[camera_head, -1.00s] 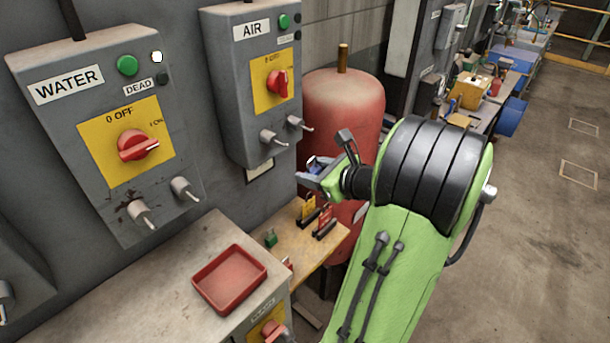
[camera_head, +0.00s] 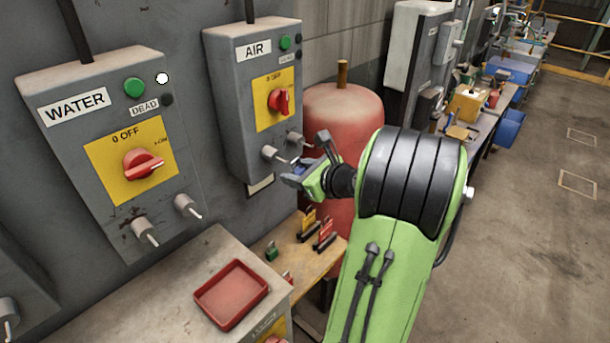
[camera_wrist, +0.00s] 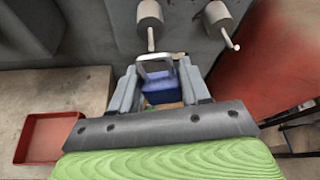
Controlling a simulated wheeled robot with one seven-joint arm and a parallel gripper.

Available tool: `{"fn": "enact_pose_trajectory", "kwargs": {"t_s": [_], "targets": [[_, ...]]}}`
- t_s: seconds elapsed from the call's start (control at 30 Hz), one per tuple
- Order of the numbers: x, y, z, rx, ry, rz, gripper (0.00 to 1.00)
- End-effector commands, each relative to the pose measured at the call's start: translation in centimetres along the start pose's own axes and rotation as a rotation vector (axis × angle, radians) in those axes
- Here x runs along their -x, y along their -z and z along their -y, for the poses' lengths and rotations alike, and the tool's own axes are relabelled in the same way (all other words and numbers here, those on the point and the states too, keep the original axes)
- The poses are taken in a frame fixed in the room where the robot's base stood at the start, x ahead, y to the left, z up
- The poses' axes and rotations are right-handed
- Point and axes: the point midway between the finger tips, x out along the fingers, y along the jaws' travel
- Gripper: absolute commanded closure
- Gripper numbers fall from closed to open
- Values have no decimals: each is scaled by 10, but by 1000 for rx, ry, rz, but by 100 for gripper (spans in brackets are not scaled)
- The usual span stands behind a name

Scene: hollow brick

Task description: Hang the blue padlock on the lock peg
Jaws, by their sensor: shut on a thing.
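My gripper (camera_wrist: 160,92) is shut on the blue padlock (camera_wrist: 158,88), whose blue body sits between the two grey fingers. Its metal shackle (camera_wrist: 154,59) sticks up past the fingers. In the head view my gripper (camera_head: 302,173) is just below and in front of the AIR box (camera_head: 240,110), with the padlock mostly hidden. Two pegs stick out of that box: a left peg (camera_head: 270,153) and a right peg (camera_head: 295,139). In the wrist view the left peg (camera_wrist: 150,20) is right above the shackle; I cannot tell whether they touch. The right peg (camera_wrist: 218,18) is clear.
The WATER box (camera_head: 100,150) with two pegs is at left. A red tank (camera_head: 345,110) stands close to the right of the AIR box. Open floor lies at right.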

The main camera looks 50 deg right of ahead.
Motion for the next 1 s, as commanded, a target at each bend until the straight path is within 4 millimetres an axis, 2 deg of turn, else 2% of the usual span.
{"fn": "enact_pose_trajectory", "kwargs": {"t_s": [0.6, 1.0], "targets": [[-39, -10, -2, 0, -1, 1, 86], [-43, -8, -2, 1, 0, 1, 86]]}}
